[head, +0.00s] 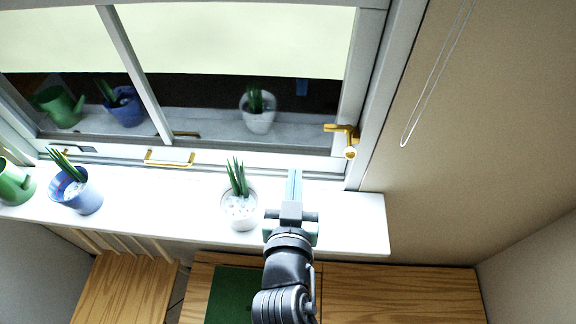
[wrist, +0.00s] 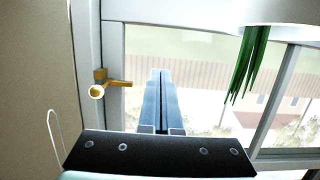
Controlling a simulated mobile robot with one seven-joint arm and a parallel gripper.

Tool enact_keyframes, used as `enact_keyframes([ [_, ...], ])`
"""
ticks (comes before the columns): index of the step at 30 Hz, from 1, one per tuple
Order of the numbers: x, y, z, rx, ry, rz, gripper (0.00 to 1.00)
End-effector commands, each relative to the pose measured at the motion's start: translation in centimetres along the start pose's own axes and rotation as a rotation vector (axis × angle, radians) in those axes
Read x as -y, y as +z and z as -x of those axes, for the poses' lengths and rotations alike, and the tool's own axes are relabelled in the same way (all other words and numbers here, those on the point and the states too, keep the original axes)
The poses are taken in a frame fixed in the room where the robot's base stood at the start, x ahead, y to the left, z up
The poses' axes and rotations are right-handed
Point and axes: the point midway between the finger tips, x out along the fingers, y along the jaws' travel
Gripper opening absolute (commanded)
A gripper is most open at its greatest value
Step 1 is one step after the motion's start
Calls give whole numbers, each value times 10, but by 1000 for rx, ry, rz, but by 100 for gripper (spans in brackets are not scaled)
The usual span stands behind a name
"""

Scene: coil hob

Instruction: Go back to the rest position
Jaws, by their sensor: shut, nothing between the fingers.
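My gripper (head: 295,186) is held out over the white window sill (head: 340,215), with its fingers pointing toward the window. In the wrist view the two fingers (wrist: 162,88) lie side by side, shut and empty. A white pot with a green plant (head: 240,207) stands on the sill just left of my gripper. The plant's leaves (wrist: 248,62) also show at the upper right of the wrist view, apart from the fingers.
A brass window handle (head: 345,140) sits on the frame right of my gripper. A blue pot (head: 76,190) and a green watering can (head: 15,182) stand at the sill's left. A cord (head: 432,90) hangs by the right wall. Wooden surfaces (head: 400,295) lie below the sill.

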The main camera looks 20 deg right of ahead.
Motion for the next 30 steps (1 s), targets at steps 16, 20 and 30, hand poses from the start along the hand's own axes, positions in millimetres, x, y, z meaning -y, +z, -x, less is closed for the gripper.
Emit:
enact_keyframes([
  [16, 32, -108, -4, -190, -78, -48, 0],
  [20, 57, -205, 13, -370, -155, -81, 0],
  [30, 88, -413, 135, -849, -334, -117, 0],
])
